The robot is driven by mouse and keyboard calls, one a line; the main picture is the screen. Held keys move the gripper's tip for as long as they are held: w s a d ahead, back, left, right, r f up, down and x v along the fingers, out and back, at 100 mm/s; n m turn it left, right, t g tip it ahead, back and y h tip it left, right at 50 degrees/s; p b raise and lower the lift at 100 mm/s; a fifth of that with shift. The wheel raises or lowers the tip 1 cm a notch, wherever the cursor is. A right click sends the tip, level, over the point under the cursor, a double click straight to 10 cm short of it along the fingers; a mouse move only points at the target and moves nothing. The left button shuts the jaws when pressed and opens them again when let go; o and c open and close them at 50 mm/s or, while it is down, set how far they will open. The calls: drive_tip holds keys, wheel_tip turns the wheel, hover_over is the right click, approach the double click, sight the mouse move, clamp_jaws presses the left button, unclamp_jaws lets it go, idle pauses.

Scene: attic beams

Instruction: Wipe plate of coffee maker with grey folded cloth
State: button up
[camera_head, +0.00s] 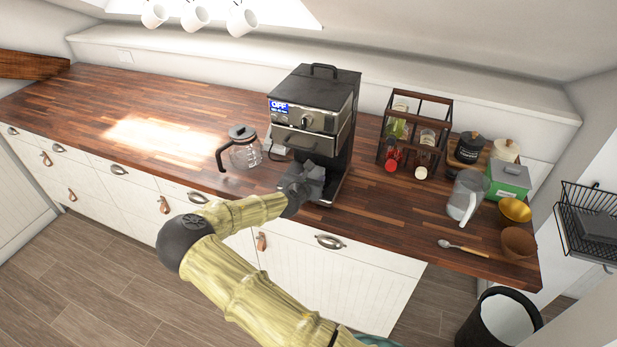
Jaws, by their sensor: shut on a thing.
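The coffee maker (341,113) stands on the wooden counter, black and steel, with a small blue screen that reads OFF. Its lower bay faces the front, and its plate is mostly hidden behind my gripper and the cloth. My gripper (304,182) reaches into the front of this bay and is shut on the grey folded cloth (314,172). The cloth shows as a small grey shape at the fingertips, low in the bay. I cannot tell whether it touches the plate. The glass carafe (246,154) stands apart on the counter, left of the coffee maker.
A wooden rack (415,133) with jars stands right of the coffee maker. Further right are a clear pitcher (465,196), a green box (509,180), two bowls and a spoon (463,247). White mugs hang above. The counter's left part is clear.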

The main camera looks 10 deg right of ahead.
drive_tip(key=shift+s+d, duration=0.45)
drive_tip(key=shift+d, duration=0.2)
drive_tip(key=shift+a, duration=0.1)
drive_tip(key=shift+w+a+b, duration=0.35)
drive_tip(key=shift+w+a, duration=0.5)
drive_tip(key=shift+a, duration=0.3)
drive_tip(key=shift+f, duration=0.1)
drive_tip(key=shift+w+a, duration=0.2)
drive_tip(key=shift+a, duration=0.1)
drive_tip(key=shift+w+a+b, duration=0.4)
drive_tip(key=shift+w+a, duration=0.3)
drive_tip(key=shift+a, duration=0.25)
drive_tip(key=shift+d, duration=0.1)
drive_tip(key=shift+s+d+p, duration=0.35)
drive_tip(key=shift+s+d, duration=0.6)
drive_tip(key=shift+d, duration=0.25)
